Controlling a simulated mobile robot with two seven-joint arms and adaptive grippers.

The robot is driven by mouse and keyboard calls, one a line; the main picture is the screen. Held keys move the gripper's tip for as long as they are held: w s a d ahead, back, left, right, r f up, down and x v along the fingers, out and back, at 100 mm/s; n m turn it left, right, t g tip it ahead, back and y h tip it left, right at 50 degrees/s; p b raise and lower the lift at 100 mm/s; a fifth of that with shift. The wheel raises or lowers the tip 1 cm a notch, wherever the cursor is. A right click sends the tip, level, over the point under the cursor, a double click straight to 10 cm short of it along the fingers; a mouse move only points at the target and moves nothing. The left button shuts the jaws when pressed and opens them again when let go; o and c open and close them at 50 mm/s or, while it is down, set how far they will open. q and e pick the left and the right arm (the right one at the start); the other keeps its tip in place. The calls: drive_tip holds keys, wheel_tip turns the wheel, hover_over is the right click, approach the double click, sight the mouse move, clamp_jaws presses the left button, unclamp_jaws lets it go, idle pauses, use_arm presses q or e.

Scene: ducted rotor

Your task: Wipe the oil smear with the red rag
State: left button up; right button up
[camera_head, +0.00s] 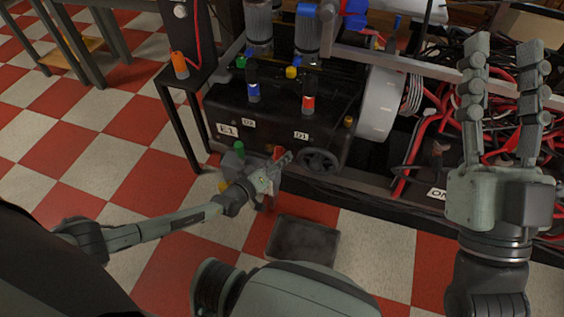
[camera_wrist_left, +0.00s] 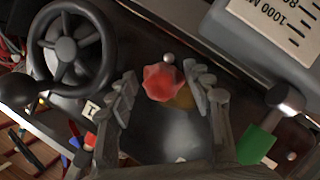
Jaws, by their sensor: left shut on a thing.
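The red rag (camera_wrist_left: 165,82) is a small crumpled piece between the two fingers of my left gripper (camera_wrist_left: 163,90) in the left wrist view. My left gripper (camera_head: 278,168) is shut on it, low at the front of the black machine; a bit of the red rag (camera_head: 278,152) shows there in the head view. A yellowish-brown patch (camera_wrist_left: 185,97), possibly the oil smear, shows beside and partly behind the rag on a dark surface. Contact between rag and surface cannot be told. My right gripper (camera_head: 503,95) is open and empty, fingers upward, at the right.
A black handwheel (camera_head: 319,161) is right of my left gripper. A dark tray (camera_head: 303,241) lies on the checkered floor. Red cables (camera_head: 430,140) crowd the right side. A grey graduated container (camera_wrist_left: 275,35) and green-tipped part (camera_wrist_left: 257,143) stand close in the left wrist view.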

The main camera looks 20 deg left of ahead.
sight(269, 149)
use_arm(q)
drive_tip(key=shift+a+r+b, duration=0.1)
drive_tip(key=shift+a+b, duration=0.5)
drive_tip(key=shift+a, duration=2.1)
drive_tip(key=shift+s, duration=0.1)
drive_tip(key=s+p, duration=0.2)
drive_tip(key=s, duration=0.4)
drive_tip(key=shift+d+p, duration=0.3)
drive_tip(key=shift+s, duration=0.15)
drive_tip(key=shift+s+p, duration=0.55)
drive_tip(key=shift+s, duration=0.85)
drive_tip(key=shift+d, duration=0.1)
